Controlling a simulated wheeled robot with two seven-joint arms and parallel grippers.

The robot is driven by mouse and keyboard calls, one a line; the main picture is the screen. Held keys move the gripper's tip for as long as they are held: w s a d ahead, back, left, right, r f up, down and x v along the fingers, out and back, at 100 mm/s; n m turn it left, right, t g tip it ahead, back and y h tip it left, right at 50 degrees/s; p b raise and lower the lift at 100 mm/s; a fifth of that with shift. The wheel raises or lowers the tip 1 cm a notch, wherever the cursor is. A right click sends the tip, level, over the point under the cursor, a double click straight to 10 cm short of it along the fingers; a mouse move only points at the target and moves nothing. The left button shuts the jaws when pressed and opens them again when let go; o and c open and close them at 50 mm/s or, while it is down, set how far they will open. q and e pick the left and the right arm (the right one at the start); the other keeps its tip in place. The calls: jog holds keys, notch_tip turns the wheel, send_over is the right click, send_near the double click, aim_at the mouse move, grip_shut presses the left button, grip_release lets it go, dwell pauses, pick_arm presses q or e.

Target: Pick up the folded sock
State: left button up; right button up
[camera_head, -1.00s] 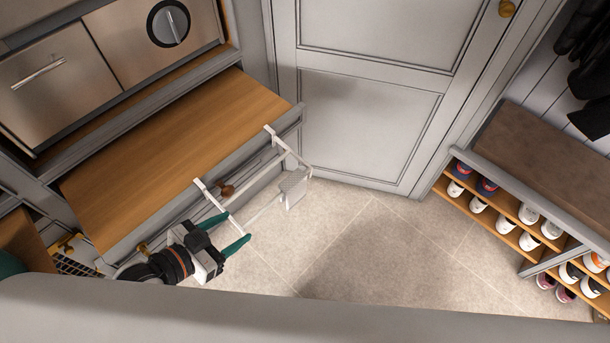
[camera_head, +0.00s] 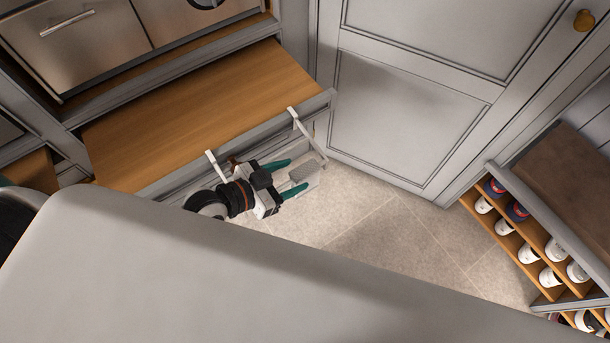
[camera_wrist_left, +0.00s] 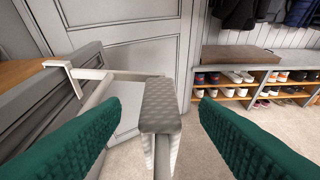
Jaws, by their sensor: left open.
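The folded sock is a grey, textured piece draped over a white rail. In the left wrist view the sock (camera_wrist_left: 162,108) is in the centre, between the two green fingers with gaps on both sides. In the head view the sock (camera_head: 309,171) shows just beyond the fingertips, partly hidden by them. My left gripper (camera_head: 294,177) is open and empty, pointing right at the sock along the drawer front. How far the fingers reach around the sock is hard to tell. My right gripper is in neither view.
The white rail (camera_wrist_left: 98,94) hangs by hooks over the grey front of a pulled-out drawer or shelf with a wooden top (camera_head: 200,110). A grey door (camera_head: 410,100) stands behind. A shoe bench (camera_head: 570,185) is at the right. The tiled floor (camera_head: 400,245) is clear.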

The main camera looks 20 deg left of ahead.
aim_at(300, 173)
pick_arm(q)
jog(key=x, duration=0.4)
jog(key=shift+w+d+f, duration=0.15)
jog(key=shift+w+d, duration=0.1)
jog(key=shift+w, duration=0.1)
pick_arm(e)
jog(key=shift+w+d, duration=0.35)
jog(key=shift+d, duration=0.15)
pick_arm(q)
jog(key=c, duration=1)
